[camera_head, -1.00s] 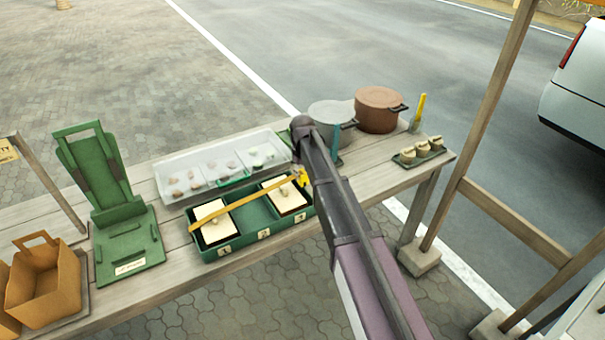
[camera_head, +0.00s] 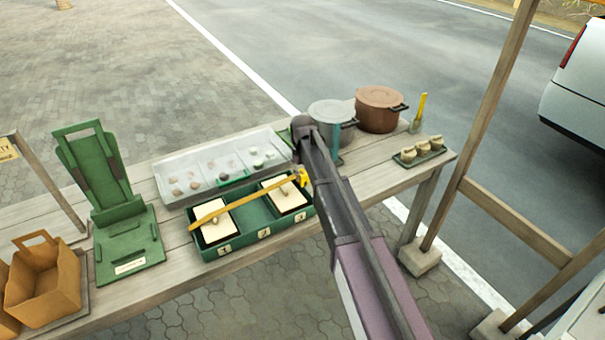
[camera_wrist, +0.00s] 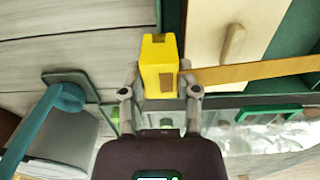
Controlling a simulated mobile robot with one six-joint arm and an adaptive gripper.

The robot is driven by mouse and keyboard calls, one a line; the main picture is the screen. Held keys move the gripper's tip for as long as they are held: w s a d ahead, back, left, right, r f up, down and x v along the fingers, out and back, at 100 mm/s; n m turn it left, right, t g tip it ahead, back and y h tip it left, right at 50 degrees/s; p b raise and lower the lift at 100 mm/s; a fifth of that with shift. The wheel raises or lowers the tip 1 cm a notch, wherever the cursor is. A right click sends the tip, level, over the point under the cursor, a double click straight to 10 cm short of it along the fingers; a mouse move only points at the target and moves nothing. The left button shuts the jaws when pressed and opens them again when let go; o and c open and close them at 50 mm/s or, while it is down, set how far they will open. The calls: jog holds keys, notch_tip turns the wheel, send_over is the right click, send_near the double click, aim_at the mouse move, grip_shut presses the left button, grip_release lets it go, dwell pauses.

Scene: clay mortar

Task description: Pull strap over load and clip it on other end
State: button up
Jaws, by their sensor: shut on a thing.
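The yellow strap (camera_head: 240,206) runs over the green compartment box (camera_head: 218,248), from its left end to its right end. Below it are two cream lidded blocks, one in the left compartment (camera_head: 215,224) and one in the right (camera_head: 285,197); the middle compartment is empty. My gripper (camera_wrist: 159,92) is shut on the yellow clip (camera_wrist: 158,66) at the strap's right end. In the head view the clip (camera_head: 303,178) shows at the box's right end, partly hidden by my arm. I cannot tell whether the clip is fastened to the box.
A clear-lidded tray of small stones (camera_head: 185,172) lies behind the box. A grey pot (camera_head: 332,112) and a brown pot (camera_head: 379,108) stand at the back right. A green stand (camera_head: 125,240) and a brown paper bag (camera_head: 42,285) are at the left. Small cups (camera_head: 422,150) sit at the right.

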aim_at(303, 172)
jog(key=shift+f+b, duration=1.3)
dwell(0.8)
dwell(0.3)
jog(key=o, duration=1)
jog(key=shift+o, duration=0.3)
jog(key=shift+o, duration=1.1)
jog(key=shift+r, duration=0.15)
jog(key=shift+r+p, duration=2.9)
jog(key=shift+p, duration=0.15)
